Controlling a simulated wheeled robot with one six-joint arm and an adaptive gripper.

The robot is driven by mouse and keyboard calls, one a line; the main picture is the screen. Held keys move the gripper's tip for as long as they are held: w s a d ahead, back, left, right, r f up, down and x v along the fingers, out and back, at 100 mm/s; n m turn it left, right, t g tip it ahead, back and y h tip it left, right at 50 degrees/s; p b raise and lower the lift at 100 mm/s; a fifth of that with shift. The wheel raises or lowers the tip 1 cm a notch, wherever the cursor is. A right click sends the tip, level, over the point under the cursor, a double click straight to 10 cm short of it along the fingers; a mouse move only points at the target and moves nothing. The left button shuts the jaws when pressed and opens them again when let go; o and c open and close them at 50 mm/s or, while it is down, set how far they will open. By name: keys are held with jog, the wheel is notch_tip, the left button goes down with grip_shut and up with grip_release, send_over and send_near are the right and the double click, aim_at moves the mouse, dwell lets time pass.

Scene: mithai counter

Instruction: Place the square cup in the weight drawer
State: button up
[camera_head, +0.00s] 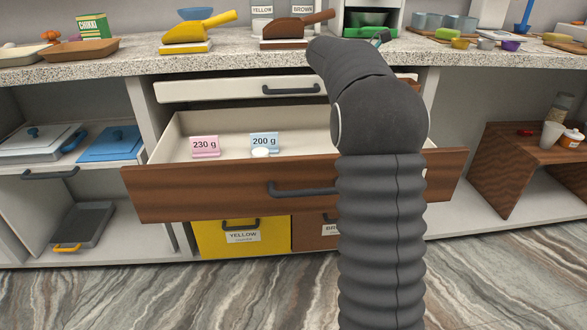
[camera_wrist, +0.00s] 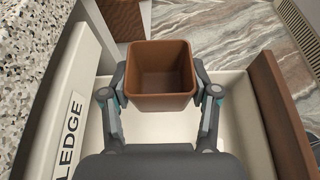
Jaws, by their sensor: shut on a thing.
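The square cup (camera_wrist: 160,93) is brown, open-topped and empty, with its opening facing the wrist camera. My gripper (camera_wrist: 161,78) is shut on it, one finger on each side. The weight drawer (camera_head: 155,196) is pulled out, with a wooden front and a cream inside; its pale floor also shows below the cup in the wrist view (camera_wrist: 158,128). The cup appears within the drawer's outline in that view, but I cannot tell its height above the floor. In the head view my arm hides the gripper and the drawer's right part.
A pink "230 g" card (camera_head: 205,146) and a blue "200 g" card (camera_head: 264,142) stand in the drawer's left part, with a small white piece (camera_head: 261,152) by the latter. The counter (camera_head: 110,68) overhangs behind. A wooden stand (camera_head: 503,160) is at right.

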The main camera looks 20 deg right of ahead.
jog(key=shift+s+d+f+b, duration=0.1)
jog(key=shift+f+b, duration=1.35)
jog(key=shift+f, duration=2.7)
jog(key=shift+s+d+f+b, duration=0.1)
jog(key=shift+f+b, duration=1.35)
jog(key=shift+f, duration=2.7)
jog(key=shift+f, duration=0.1)
jog(key=o, duration=1)
jog(key=shift+w+a+r, duration=0.15)
jog(key=shift+a+r, duration=0.15)
jog(key=p+v, duration=0.2)
jog(key=v, duration=0.9)
jog(key=shift+a, duration=0.15)
